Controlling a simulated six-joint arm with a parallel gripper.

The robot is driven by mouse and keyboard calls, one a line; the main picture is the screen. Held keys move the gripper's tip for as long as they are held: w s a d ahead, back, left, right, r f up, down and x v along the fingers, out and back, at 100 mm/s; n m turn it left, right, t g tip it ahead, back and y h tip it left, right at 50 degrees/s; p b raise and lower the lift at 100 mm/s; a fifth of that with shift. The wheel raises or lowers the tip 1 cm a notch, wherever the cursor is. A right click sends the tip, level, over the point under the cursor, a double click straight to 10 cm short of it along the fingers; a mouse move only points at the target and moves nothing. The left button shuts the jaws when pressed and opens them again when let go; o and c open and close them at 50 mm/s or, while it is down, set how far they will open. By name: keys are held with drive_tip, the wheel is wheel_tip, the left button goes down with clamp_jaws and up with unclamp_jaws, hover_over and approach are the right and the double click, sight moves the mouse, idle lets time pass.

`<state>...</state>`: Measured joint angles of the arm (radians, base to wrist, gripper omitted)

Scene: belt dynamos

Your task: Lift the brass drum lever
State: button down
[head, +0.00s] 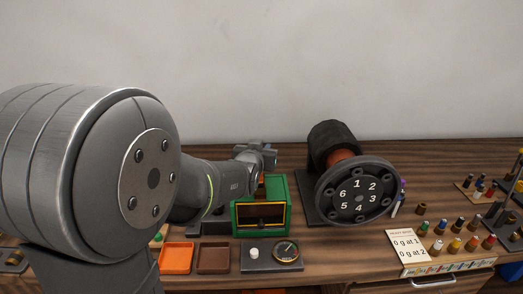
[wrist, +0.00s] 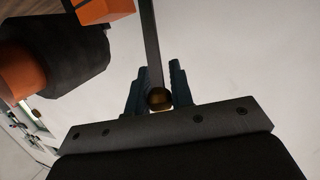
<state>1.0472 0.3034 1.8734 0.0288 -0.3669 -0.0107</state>
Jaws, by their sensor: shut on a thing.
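The lever shows in the wrist view as a dark flat bar (wrist: 150,45) with a round brass knob (wrist: 159,98) at its near end. My gripper (wrist: 158,88) has its two dark blue fingers on either side of this knob and is shut on it. In the head view my gripper (head: 264,155) is above and behind the green box, to the left of the drum. The lever cannot be made out there.
A dark drum (head: 334,138) with a numbered wheel (head: 357,191) stands right of my gripper. A green box (head: 262,205) is below it. Orange (head: 176,258) and brown (head: 214,258) trays and a gauge panel (head: 272,258) lie in front. Small coloured pieces and a card (head: 406,243) are at right.

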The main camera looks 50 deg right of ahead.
drive_tip(key=shift+w+a+f, duration=0.1)
drive_tip(key=shift+a+f, duration=0.1)
drive_tip(key=shift+f, duration=0.3)
idle(0.5)
drive_tip(key=c, duration=1.3)
unclamp_jaws()
drive_tip(key=shift+w+r, duration=0.1)
drive_tip(key=shift+o, duration=0.2)
drive_tip(key=shift+d+r, duration=0.1)
drive_tip(key=shift+r, duration=0.05)
drive_tip(key=shift+s+a+r, duration=0.2)
drive_tip(key=shift+s+a, duration=0.15)
drive_tip(key=v, duration=1.6)
drive_tip(key=shift+a, duration=0.25)
drive_tip(key=shift+s, duration=0.1)
drive_tip(key=shift+d+f, duration=0.1)
drive_tip(key=x, duration=1.6)
drive_tip(key=shift+d, duration=0.2)
